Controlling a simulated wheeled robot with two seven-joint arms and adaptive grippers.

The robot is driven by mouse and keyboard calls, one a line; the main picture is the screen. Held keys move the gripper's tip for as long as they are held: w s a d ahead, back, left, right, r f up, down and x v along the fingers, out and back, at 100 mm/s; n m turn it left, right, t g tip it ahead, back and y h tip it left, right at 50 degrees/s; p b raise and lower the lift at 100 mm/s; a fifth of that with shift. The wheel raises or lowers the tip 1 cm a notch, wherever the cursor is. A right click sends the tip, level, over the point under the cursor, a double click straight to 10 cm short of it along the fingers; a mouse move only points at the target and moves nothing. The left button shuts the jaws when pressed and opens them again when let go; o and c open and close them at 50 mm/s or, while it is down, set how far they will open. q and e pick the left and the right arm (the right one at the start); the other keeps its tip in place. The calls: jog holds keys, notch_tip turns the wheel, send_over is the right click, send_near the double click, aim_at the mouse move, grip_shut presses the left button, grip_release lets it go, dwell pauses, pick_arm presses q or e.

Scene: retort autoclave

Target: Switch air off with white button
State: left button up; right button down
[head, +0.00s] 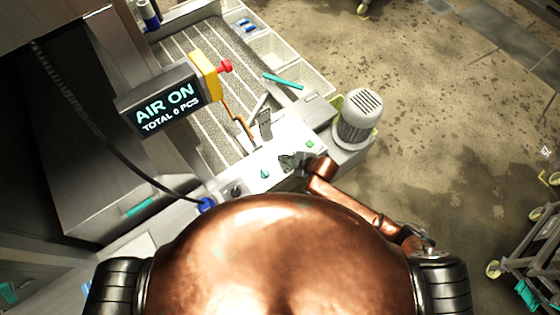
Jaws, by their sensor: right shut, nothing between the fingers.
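The dark display (165,105) at the upper left reads "AIR ON" and "TOTAL 0 PCS". The pale control panel (254,182) lies below and right of it, with a green button (309,143) and a teal control (265,174). I cannot make out a white button on the panel; it may be hidden or blend in. My right gripper (287,161) is shut and empty, at the panel between the teal control and the green button. I cannot tell whether it touches the panel. My left gripper is not in view.
A yellow box with a red button (225,66) sits beside the display. A grey motor (358,116) stands right of the panel. A ribbed conveyor (200,50) and white bins (272,48) lie behind. A cart (530,255) stands at right; the floor between is clear.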

jog(key=shift+f, duration=0.75)
dwell(0.9)
jog(key=shift+r, duration=0.1)
jog(key=shift+r+p, duration=0.8)
jog(key=shift+r, duration=0.05)
jog(key=shift+r, duration=0.1)
notch_tip(320, 180, up, 5)
jog(key=p, duration=0.5)
dwell(0.6)
